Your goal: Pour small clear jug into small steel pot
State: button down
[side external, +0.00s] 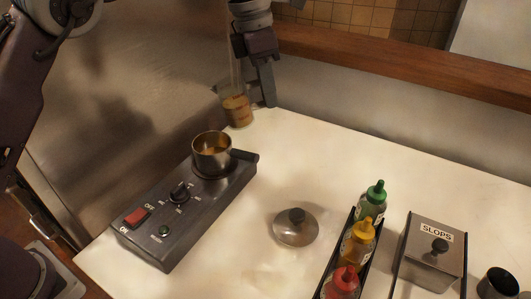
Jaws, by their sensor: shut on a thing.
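The small steel pot (212,152) stands open and upright on the round plate of a dark hot plate (185,215). Something orange-brown shows inside the pot. The small clear jug (237,108) is up and behind the pot, slightly to its right, with orange-brown contents low in it. It looks close to upright. My gripper (255,100) is shut on the jug, with one finger visible at its right side. The other finger is hard to make out. The jug and the pot are apart.
A lid (296,227) with a dark knob lies on the white counter (300,155) right of the hot plate. A dark rack holds green (372,200), yellow (358,243) and red (343,283) bottles. A steel box marked SLOPS (433,252) and a dark cup (497,284) stand farther right.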

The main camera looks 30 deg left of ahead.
jog(key=shift+w+a+f+n+t+h, duration=0.2)
jog(key=shift+w+a+f+t+h, duration=0.2)
jog(key=shift+w+a+t+h, duration=0.25)
jog(key=shift+w+a+f+n+t+h, duration=0.2)
jog(key=shift+w+a+f+t+h, duration=0.35)
jog(key=shift+t, duration=0.3)
jog(key=shift+s+r, duration=0.1)
jog(key=shift+r, duration=0.05)
dwell(0.9)
jog(key=shift+s+a+r+t+h, duration=0.2)
jog(key=shift+r+t+h, duration=0.2)
jog(key=shift+t+h, duration=0.3)
jog(key=shift+a+r, duration=0.1)
dwell(1.5)
jog(key=shift+s+a+r+t+h, duration=0.15)
jog(key=shift+s+t+h, duration=0.1)
jog(key=shift+t+h, duration=0.3)
